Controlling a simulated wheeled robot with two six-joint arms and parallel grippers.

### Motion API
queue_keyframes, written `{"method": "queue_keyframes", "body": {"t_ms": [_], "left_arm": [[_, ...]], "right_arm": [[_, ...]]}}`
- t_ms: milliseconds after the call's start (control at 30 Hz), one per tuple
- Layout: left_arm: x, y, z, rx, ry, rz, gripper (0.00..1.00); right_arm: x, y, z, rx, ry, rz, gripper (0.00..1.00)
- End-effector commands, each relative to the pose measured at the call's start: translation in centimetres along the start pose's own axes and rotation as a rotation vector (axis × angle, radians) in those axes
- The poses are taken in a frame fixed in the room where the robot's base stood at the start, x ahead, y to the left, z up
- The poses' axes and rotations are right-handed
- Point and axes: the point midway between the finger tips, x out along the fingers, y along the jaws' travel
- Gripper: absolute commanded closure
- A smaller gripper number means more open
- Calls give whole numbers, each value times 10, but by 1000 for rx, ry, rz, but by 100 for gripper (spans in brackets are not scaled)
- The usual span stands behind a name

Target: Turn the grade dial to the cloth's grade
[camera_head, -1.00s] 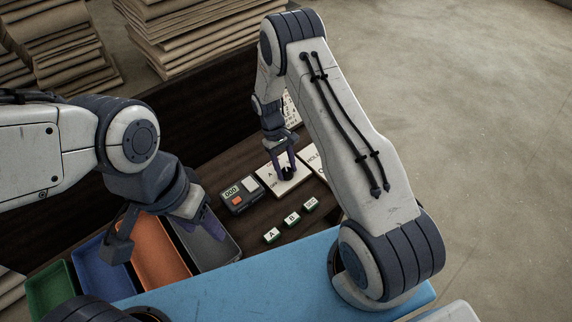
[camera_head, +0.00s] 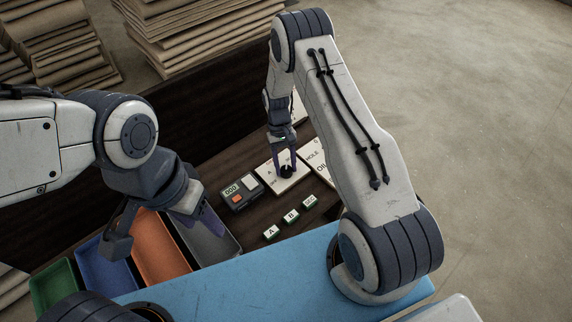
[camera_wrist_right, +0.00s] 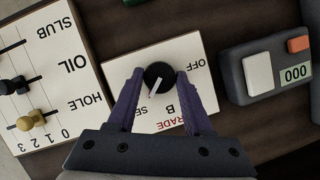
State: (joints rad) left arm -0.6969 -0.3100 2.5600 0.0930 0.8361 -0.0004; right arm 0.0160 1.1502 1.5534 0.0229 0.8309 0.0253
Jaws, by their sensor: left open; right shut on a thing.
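The grade dial is a black knob (camera_wrist_right: 160,76) with a white pointer on a white panel (camera_wrist_right: 120,72) lettered OFF, B, SE and GRADE. In the right wrist view the pointer slants down and slightly left, toward the B and SE lettering; exactly which mark it meets I cannot tell. My right gripper (camera_wrist_right: 160,80) is shut on the knob, a finger on each side. In the head view the right gripper (camera_head: 284,160) stands over the panel (camera_head: 292,184). My left gripper (camera_head: 163,238) is open above the trays. I cannot make out a cloth.
A dark meter reading 000 (camera_head: 239,195) sits beside the dial panel. A HOLE, OIL, SLUB slider board (camera_wrist_right: 48,77) is on its other side. Several coloured trays, including an orange one (camera_head: 158,250), lie at left. Blocks A (camera_head: 271,232), B (camera_head: 291,215) and SEC (camera_head: 309,202) stand in front.

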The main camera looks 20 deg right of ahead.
Motion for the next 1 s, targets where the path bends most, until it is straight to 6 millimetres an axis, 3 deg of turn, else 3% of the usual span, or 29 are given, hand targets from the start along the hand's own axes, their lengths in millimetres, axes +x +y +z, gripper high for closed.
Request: {"method": "queue_keyframes", "body": {"t_ms": [133, 167, 200, 233, 633, 1000], "left_arm": [[0, 0, 0, 0, 0, 0, 45], [0, 0, 0, 0, 0, 0, 45], [0, 0, 0, 0, 0, 0, 45], [0, 0, 0, 0, 0, 0, 45], [-1, 0, 0, 0, 0, 0, 45], [-9, 1, 0, 0, 0, 0, 45]], "right_arm": [[-1, -1, -2, 2, 8, -2, 100], [-1, -1, -2, 2, 8, -2, 38], [-1, -1, -2, 1, 7, -2, 22], [-1, -1, -2, 1, 7, -1, 19], [-8, 0, -1, 0, 5, 0, 19], [-78, 0, -2, 0, 8, -1, 19]]}}
